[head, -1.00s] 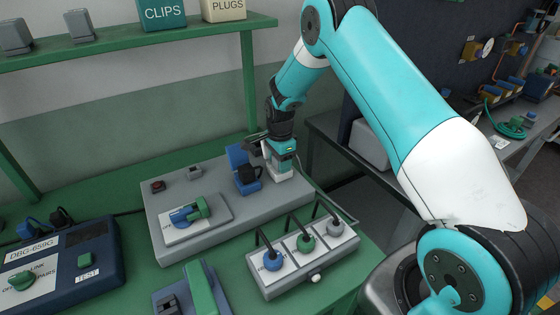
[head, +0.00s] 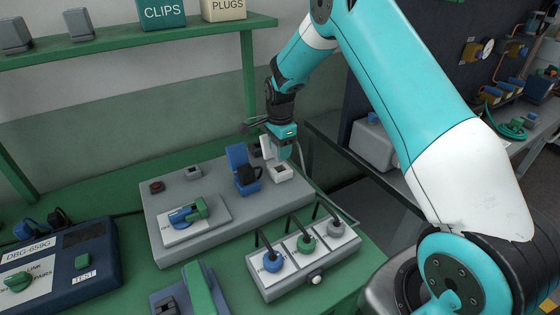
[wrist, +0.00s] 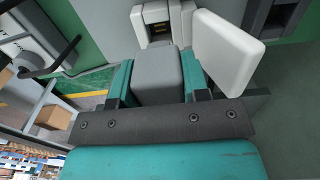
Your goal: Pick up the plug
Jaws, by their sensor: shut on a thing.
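My gripper (head: 284,152) hangs above the white socket box (head: 281,173) at the right end of the grey bench unit. In the wrist view its teal fingers (wrist: 157,75) are shut on a grey plug (wrist: 157,78). The plug is hard to make out in the head view. The white socket box (wrist: 143,29) shows just beyond the plug in the wrist view, with a dark opening. Its white lid (wrist: 228,45) stands open beside the plug. The plug appears clear of the opening.
A blue socket box (head: 238,160) with an open lid holds a black plug (head: 249,174) just to the left. A three-lever panel (head: 316,281) stands in front. A green handle (head: 198,209) is on the unit's left part. A shelf (head: 120,43) runs behind.

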